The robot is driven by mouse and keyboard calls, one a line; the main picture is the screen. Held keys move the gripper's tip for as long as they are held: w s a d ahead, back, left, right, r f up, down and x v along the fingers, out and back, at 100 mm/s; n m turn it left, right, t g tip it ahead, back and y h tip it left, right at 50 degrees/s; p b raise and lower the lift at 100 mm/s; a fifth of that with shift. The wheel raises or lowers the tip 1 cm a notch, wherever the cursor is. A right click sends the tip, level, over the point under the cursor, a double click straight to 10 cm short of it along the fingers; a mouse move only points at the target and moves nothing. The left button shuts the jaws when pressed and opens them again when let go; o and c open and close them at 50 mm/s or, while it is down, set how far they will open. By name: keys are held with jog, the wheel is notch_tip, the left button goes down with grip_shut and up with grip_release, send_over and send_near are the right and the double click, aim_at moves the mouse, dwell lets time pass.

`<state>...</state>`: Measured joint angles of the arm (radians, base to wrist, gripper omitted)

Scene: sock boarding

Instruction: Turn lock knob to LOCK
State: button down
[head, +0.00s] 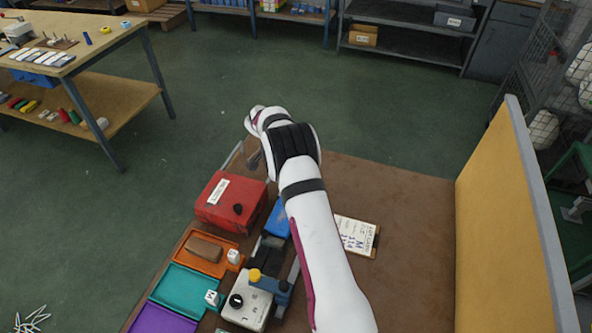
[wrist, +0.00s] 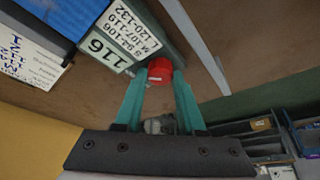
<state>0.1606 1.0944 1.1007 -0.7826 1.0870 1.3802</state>
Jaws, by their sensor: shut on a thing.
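In the wrist view, my gripper (wrist: 160,78) has its two teal fingers closed on a round red knob (wrist: 160,70). The knob sits at the end of a grey-green bar (wrist: 170,30) with white size labels reading 94-106, 107-119, 120-132 and 116. The fingertips touch the knob's sides. I cannot read any LOCK mark or the knob's turn angle. In the head view, my white arm reaches over the bench to its far left corner, and the arm hides the fingers and the knob.
A red box (head: 222,205) with a black knob stands left of my arm. Orange (head: 188,262), teal (head: 180,291) and purple (head: 160,322) trays line the left edge. A grey device (head: 247,304) stands near my arm. A clipboard (head: 357,235) lies right. A yellow panel (head: 495,215) bounds the right side.

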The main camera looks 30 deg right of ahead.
jog(key=shift+m, duration=0.3)
jog(key=c, duration=0.8)
grip_release()
jog(key=shift+o, duration=0.2)
jog(key=v, duration=1.5)
jog(key=shift+w+r, duration=0.2)
jog(key=shift+r, duration=0.2)
jog(key=shift+a, duration=0.1)
